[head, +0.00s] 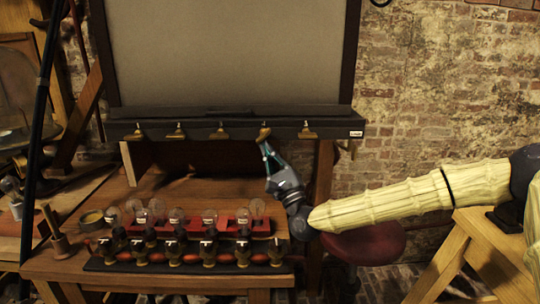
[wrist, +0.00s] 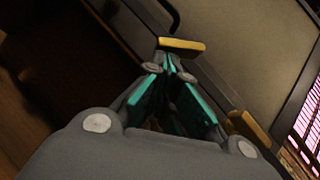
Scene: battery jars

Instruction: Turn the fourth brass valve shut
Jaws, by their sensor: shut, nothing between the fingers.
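A dark rail (head: 340,124) along the bottom of the grey panel carries a row of brass valves. The fourth valve from the left (head: 264,132) is just above my gripper (head: 266,147); its handle looks tilted compared with the others. In the wrist view a brass handle (wrist: 182,45) lies across, just beyond the tips of my gripper (wrist: 168,68). The teal-padded fingers are together at the tips with nothing between them. I cannot tell whether they touch the handle. Another brass handle (wrist: 248,130) shows at the lower right of the wrist view.
The fifth valve (head: 307,131) is to the right, the third valve (head: 221,131) to the left. Below, a wooden bench (head: 150,283) holds a black rack (head: 100,265) and glass bulbs (head: 176,216) on a red base. A red stool (head: 365,244) stands at right.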

